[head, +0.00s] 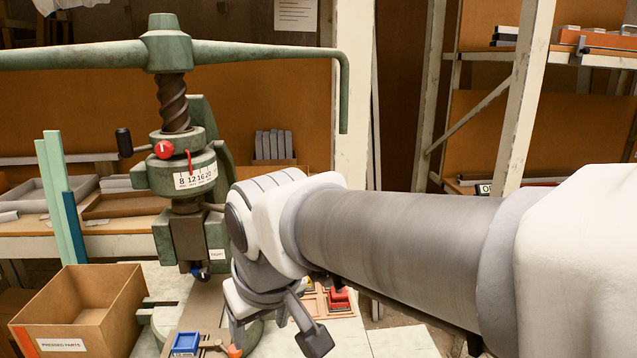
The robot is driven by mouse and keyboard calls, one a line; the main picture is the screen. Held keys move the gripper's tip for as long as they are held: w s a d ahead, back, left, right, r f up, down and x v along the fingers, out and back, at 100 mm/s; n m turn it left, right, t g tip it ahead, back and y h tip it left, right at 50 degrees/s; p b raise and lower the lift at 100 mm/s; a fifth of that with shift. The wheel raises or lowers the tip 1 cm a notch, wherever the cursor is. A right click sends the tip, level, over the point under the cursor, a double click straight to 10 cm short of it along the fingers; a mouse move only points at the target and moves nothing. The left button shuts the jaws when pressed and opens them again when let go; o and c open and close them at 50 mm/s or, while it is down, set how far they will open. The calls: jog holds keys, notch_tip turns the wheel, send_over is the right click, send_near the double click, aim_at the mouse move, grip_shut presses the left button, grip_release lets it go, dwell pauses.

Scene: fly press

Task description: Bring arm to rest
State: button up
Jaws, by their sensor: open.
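My arm reaches in from the right in the head view and bends down at the wrist. My gripper (273,342) points down in front of the fly press, with its two fingers spread apart. I see nothing held between them, though the lower ends are near the bottom edge of the picture. The green fly press (186,165) stands on the bench left of my wrist. Its long bar handle (255,50) spans the top of the picture, with the right end bent down. My arm hides part of the bench and the right side of the press.
A cardboard box labelled "PRESSED PARTS" (80,312) stands at the lower left, near green and teal uprights (62,205). A blue tray (186,343) and a red item (339,299) lie on the bench near my gripper. Shelving (519,95) stands behind at right.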

jog(key=s+d+m+h+p, duration=0.1)
jog(key=s+d+m, duration=0.2)
jog(key=d, duration=0.8)
jog(key=s+d+m+t+h+p, duration=0.1)
jog(key=s+d+m, duration=0.2)
jog(key=d, duration=0.8)
jog(key=shift+s+r+m, duration=0.3)
jog(key=shift+s+m, duration=0.1)
jog(key=shift+m, duration=0.1)
jog(key=shift+a, duration=0.1)
